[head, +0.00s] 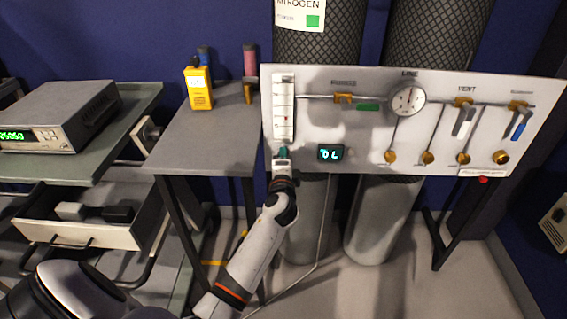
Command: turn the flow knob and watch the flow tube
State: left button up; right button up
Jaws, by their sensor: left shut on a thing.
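The flow tube (284,106) is a clear vertical tube with scale marks at the left end of the grey gas panel. A small red mark shows inside its lower half. The flow knob (283,152) is a small teal piece right below the tube. My left gripper (283,161) reaches up from below and is shut on the knob, hiding most of it. A small display (330,152) to the right shows teal characters that look like "OL". My right gripper is not in view.
The panel also carries a round gauge (408,99), brass valves, and a blue-handled valve (521,125) at the right. Gas cylinders (318,35) stand behind it. A yellow handheld meter (199,88) stands on the grey table (200,140). An open drawer (85,225) is at the left.

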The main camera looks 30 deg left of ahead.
pick_arm(q)
jog(key=shift+s+f+n+h+b, duration=0.1)
jog(key=shift+n+h+b, duration=0.1)
jog(key=shift+n, duration=1.45)
jog(key=shift+w+f+n+h+b, duration=0.1)
jog(key=shift+n+b, duration=0.05)
jog(key=shift+n, duration=1.45)
jog(key=shift+s+f+n+h+b, duration=0.1)
jog(key=shift+n+b, duration=0.1)
jog(key=shift+n, duration=1.45)
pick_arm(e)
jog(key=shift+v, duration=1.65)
pick_arm(q)
jog(key=o, duration=0.9)
jog(key=shift+r+t, duration=0.1)
jog(key=shift+t, duration=0.2)
jog(key=shift+o, duration=0.2)
jog(key=shift+r, duration=0.1)
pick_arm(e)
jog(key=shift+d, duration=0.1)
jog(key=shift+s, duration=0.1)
